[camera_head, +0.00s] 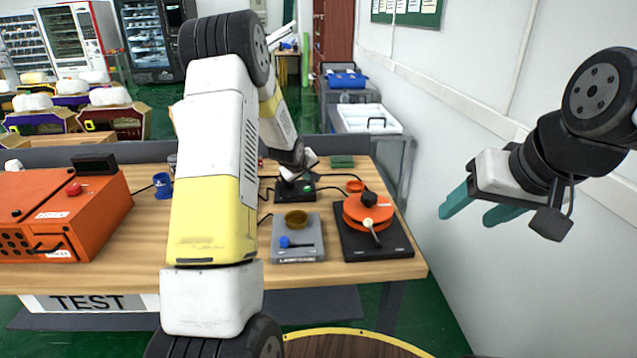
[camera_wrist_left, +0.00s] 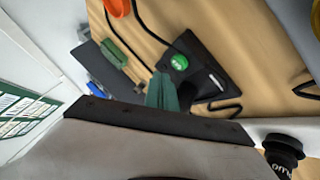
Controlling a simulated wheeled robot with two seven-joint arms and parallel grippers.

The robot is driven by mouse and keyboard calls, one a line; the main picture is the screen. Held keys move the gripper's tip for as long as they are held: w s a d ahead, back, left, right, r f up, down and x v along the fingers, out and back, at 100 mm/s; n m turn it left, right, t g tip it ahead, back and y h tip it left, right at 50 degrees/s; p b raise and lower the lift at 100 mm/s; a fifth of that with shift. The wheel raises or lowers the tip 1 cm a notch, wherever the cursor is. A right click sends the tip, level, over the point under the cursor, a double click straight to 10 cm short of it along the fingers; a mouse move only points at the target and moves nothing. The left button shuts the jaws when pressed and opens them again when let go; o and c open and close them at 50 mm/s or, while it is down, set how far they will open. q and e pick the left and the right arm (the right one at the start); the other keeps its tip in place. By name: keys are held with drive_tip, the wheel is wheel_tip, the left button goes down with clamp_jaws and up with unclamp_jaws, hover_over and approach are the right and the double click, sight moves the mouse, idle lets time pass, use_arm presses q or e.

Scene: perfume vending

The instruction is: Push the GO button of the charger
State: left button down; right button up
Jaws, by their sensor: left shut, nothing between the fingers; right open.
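The charger is a small black box (camera_head: 296,195) on the wooden table, with cables beside it. Its round green GO button (camera_wrist_left: 180,62) shows clearly in the left wrist view; in the head view it is a small green spot (camera_head: 307,188). My left gripper (camera_wrist_left: 162,84) is shut and empty, its teal fingertips close beside the button in the left wrist view. I cannot tell whether they touch the charger. In the head view my left arm partly hides that gripper. My right gripper (camera_head: 484,214) is open and empty, in the air right of the table.
An orange round device on a black base (camera_head: 377,240) and a grey device with a brown bowl (camera_head: 298,239) stand in front of the charger. A large orange box (camera_head: 62,215) is at the left. A green block (camera_wrist_left: 114,52) lies near the charger. A wall (camera_head: 470,110) is at the right.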

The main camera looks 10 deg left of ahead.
sight(306, 189)
use_arm(q)
drive_tip(key=shift+f, duration=0.6)
idle(1.6)
drive_tip(key=shift+f, duration=0.35)
drive_tip(key=shift+f, duration=0.5)
idle(0.6)
drive_tip(key=shift+r, duration=0.9)
drive_tip(key=shift+r, duration=2.5)
